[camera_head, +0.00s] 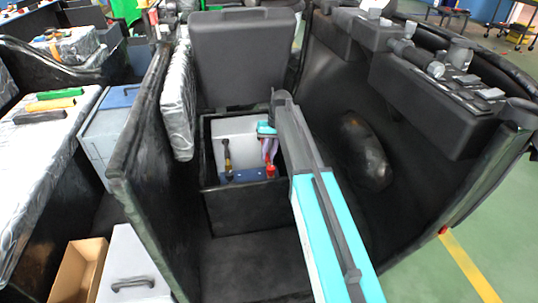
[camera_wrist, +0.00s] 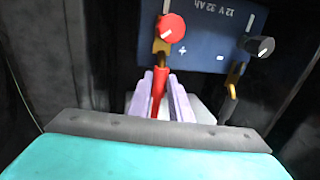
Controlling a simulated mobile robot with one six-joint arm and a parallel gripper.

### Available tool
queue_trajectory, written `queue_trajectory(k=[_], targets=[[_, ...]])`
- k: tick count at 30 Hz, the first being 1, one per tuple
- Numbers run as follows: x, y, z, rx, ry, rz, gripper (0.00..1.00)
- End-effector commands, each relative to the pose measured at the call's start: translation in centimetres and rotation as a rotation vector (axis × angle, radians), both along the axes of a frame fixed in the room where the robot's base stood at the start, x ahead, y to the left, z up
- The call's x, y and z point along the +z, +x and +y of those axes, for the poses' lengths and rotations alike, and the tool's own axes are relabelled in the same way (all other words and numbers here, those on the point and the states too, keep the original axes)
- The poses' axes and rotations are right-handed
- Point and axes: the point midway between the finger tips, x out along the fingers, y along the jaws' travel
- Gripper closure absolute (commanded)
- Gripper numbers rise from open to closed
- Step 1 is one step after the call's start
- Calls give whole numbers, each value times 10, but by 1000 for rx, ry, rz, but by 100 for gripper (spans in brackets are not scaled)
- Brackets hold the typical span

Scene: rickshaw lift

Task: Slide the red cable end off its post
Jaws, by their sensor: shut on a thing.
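The blue battery (camera_wrist: 215,45), marked 12 V 32 Ah, also shows in the head view (camera_head: 243,176), low in the black box. A red knob (camera_wrist: 174,28) sits by its plus mark. The red cable (camera_wrist: 159,95) ends in a brass lug (camera_wrist: 161,46) beside and partly behind this knob; whether the lug is still around the post is hidden. My gripper (camera_wrist: 160,82) has its lilac fingers shut on the red cable just below the lug. In the head view, my gripper (camera_head: 268,150) reaches down into the box.
A black knob (camera_wrist: 260,46) and another brass lug (camera_wrist: 235,72) are at the minus side. The black box (camera_head: 240,210) has close walls around the battery. A dark seat back (camera_head: 243,60) stands behind it, and tall dark panels (camera_head: 140,150) flank it.

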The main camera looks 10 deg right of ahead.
Motion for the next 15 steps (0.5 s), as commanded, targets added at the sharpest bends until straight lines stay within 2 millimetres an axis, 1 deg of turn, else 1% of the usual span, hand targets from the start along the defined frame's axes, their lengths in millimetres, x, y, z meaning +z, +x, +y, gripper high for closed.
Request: queue_trajectory(k=[5, 8, 15], targets=[[1, 1, 0, 0, -1, 0, 100], [2, 6, 0, 0, -1, 1, 100], [3, 28, 0, 1, -1, 2, 100]])
